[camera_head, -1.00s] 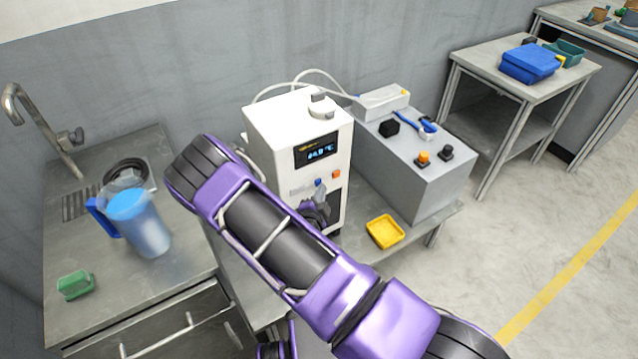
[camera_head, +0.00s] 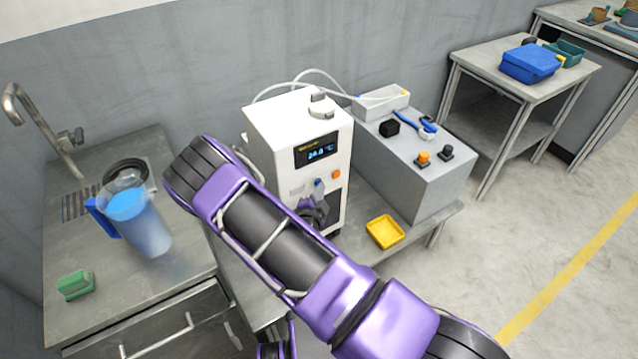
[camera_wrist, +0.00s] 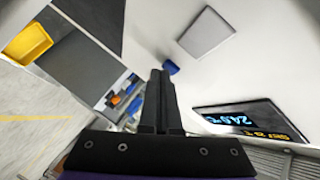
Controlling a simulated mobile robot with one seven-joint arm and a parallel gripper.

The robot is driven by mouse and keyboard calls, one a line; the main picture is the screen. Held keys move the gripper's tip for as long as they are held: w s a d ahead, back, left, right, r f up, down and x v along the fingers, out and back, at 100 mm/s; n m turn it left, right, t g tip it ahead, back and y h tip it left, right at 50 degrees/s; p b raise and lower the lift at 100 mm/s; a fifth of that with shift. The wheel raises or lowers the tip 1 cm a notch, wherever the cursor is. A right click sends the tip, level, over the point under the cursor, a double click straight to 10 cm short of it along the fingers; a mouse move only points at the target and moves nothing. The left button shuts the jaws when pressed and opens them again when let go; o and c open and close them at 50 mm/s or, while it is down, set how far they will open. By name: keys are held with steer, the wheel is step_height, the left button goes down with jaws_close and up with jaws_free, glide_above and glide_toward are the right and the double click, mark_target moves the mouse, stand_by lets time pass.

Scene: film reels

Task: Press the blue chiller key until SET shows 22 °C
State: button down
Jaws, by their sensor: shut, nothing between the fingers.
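The chiller (camera_head: 285,140) is a white box with a dark display (camera_head: 316,151) on its front. Its blue key (camera_head: 318,182) sits below the display, left of an orange key (camera_head: 337,174). My gripper (camera_wrist: 160,74) is shut and empty, with its fingertips just short of or at the blue key (camera_wrist: 173,68) in the wrist view; contact cannot be told. In the wrist view the display (camera_wrist: 248,120) is tilted. Its large blue figure looks like 24.0 °C. The small yellow SET line looks like 25 °C, but its digits are blurred.
A grey box (camera_head: 425,185) with small knobs stands right of the chiller. A yellow tray (camera_head: 384,232) lies in front on the bench. A jug (camera_head: 140,220) of blue liquid and a green block (camera_head: 75,285) stand by the sink at left. My purple arm crosses the foreground.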

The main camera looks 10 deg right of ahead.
steer(key=shift+s+d+p, duration=0.3)
steer(key=shift+s+p, duration=0.05)
steer(key=shift+s, duration=0.4)
steer(key=shift+s+d+p, duration=0.3)
steer(key=shift+s, duration=0.5)
steer(key=shift+s+d+p, duration=0.3)
steer(key=shift+s+d, duration=0.05)
steer(key=shift+s, duration=0.4)
steer(key=shift+s+d+p, duration=0.3)
steer(key=shift+s, duration=0.5)
steer(key=shift+r, duration=0.1)
